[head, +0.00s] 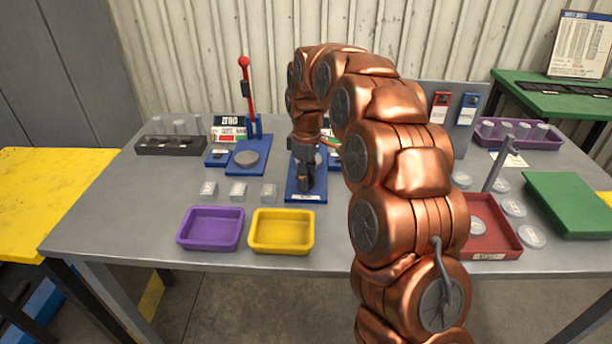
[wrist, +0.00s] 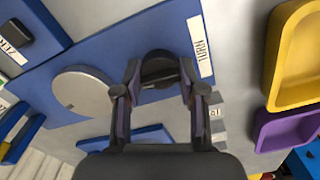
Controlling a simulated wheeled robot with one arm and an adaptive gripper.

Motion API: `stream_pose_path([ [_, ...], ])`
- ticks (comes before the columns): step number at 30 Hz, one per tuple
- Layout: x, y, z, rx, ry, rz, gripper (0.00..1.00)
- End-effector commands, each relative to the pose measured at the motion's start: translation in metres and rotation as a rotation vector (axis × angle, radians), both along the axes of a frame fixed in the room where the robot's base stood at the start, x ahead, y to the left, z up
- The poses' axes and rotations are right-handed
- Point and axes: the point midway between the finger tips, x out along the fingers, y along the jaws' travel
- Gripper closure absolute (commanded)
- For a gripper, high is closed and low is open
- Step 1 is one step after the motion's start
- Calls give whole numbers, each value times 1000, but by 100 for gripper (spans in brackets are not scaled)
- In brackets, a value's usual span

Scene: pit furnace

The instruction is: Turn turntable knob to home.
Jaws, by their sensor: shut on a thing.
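The turntable's blue base (head: 292,192) lies in the middle of the table, mostly behind my arm in the head view. In the wrist view its base (wrist: 60,55) carries a round grey disc (wrist: 82,95) and a dark round knob (wrist: 158,72) beside a white label reading "TURN" (wrist: 201,47). My gripper (wrist: 160,76) points down over the knob, with one finger on each side, shut on it. In the head view my gripper (head: 306,183) hides the knob. I cannot make out the knob's pointer or a home mark.
A red-handled lever (head: 245,80) stands left of my gripper. A red tray (head: 507,243) with a post is at right.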

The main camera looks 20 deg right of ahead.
Motion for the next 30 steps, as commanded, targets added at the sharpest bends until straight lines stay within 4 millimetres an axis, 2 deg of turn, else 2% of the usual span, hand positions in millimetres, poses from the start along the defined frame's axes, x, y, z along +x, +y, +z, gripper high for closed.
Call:
stream_pose_path([
  [9,1,0,1,1,-4,86,95],
  [23,1,0,1,0,-5,95,95],
  [24,1,0,1,0,-5,95,56],
  [30,1,0,1,0,-3,94,35],
])
